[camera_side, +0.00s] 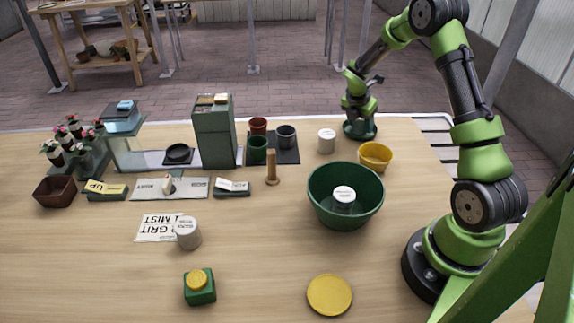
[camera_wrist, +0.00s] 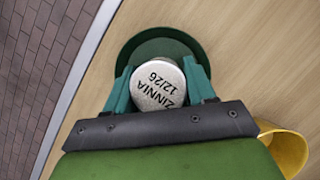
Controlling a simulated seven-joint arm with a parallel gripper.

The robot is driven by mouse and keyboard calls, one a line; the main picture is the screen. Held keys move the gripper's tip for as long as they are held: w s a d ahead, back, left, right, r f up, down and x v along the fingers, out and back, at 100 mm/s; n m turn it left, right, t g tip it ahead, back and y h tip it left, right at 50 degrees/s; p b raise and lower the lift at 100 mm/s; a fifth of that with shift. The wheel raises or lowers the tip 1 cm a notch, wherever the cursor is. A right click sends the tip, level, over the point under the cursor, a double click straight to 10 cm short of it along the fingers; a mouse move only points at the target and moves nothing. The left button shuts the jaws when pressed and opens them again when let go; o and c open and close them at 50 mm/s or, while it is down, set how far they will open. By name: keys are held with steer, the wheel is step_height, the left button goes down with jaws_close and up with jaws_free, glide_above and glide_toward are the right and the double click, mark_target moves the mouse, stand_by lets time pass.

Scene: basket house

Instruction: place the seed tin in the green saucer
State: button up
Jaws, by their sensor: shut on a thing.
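My gripper (camera_side: 360,120) is at the back right of the table, pointing down. In the wrist view its teal fingers (camera_wrist: 158,84) are shut on the sides of the seed tin (camera_wrist: 152,88), whose pale lid reads ZINNIA 12/26. The dark green saucer (camera_wrist: 180,47) lies under the tin, its rim showing beyond it. In the side view the green saucer (camera_side: 362,134) is right below my gripper, and the held tin is hidden or too small to make out. I cannot tell whether the tin touches the saucer.
A large green bowl (camera_side: 322,207) holds another tin (camera_side: 344,196). A third tin (camera_side: 187,234) stands farther left. A tall green box (camera_side: 214,135) stands at the back.

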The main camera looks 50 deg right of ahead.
steer(key=o, duration=0.8)
steer(key=shift+f, duration=0.1)
steer(key=shift+c, duration=0.2)
steer(key=s+a+r+m+t+y, duration=0.15)
steer(key=a+r+m, duration=0.45)
steer(key=a+r, duration=1)
steer(key=s+a+r+m+t+y, duration=0.2)
steer(key=s+a+r+m, duration=0.1)
steer(key=s+a+m, duration=0.4)
steer(key=s+a+r+m+t+y, duration=0.3)
steer(key=s+a+r+m, duration=0.1)
steer(key=s+a+m, duration=0.3)
steer(key=a+m, duration=0.2)
steer(key=a, duration=0.1)
steer(key=shift+a+r+t, duration=0.25)
steer(key=shift+a+t, duration=0.1)
steer(key=shift+w, duration=0.1)
